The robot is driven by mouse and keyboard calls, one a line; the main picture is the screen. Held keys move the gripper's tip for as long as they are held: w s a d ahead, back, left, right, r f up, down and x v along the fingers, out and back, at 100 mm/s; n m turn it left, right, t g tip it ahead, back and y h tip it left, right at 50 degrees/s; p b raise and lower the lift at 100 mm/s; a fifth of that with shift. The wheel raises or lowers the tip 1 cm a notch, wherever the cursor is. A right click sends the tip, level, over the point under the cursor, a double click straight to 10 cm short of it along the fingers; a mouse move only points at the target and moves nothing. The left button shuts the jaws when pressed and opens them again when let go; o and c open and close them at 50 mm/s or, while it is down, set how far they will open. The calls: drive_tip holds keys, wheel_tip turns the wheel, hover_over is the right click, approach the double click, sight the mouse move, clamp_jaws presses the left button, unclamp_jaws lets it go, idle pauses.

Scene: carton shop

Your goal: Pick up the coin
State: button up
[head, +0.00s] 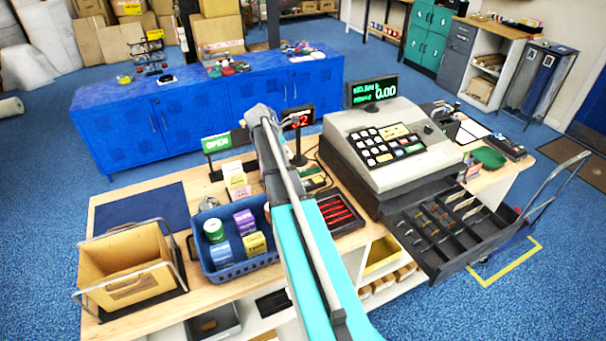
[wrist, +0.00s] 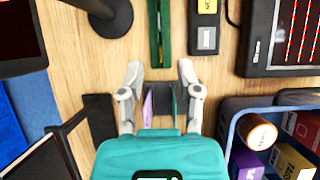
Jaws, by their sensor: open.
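I cannot make out a coin in either view. In the wrist view my gripper (wrist: 160,76) is open over the wooden counter, its two fingertips apart with bare wood between them. A narrow purple item (wrist: 148,108) and a dark piece lie low between the fingers, partly hidden by my gripper body. A slim green holder (wrist: 160,34) lies just beyond the fingertips. In the head view my arm crosses the counter and hides the spot under it. The cash register (head: 385,150) stands to the right with its drawer (head: 447,222) open, showing compartments.
A blue basket (head: 216,277) with small boxes and a cardboard box in a wire frame (head: 128,277) stand on the left. A black tray with red strips (head: 338,212) lies right of my arm. A green "OPEN" sign (head: 217,143) stands behind.

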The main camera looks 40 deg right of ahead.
drive_tip(key=b, duration=0.5)
approach(303, 170)
drive_tip(key=shift+x, duration=1.65)
drive_tip(key=shift+d, duration=0.15)
drive_tip(key=shift+b+x, duration=2.2)
drive_tip(key=shift+x, duration=0.3)
drive_tip(key=shift+d+r, duration=0.1)
clamp_jaws()
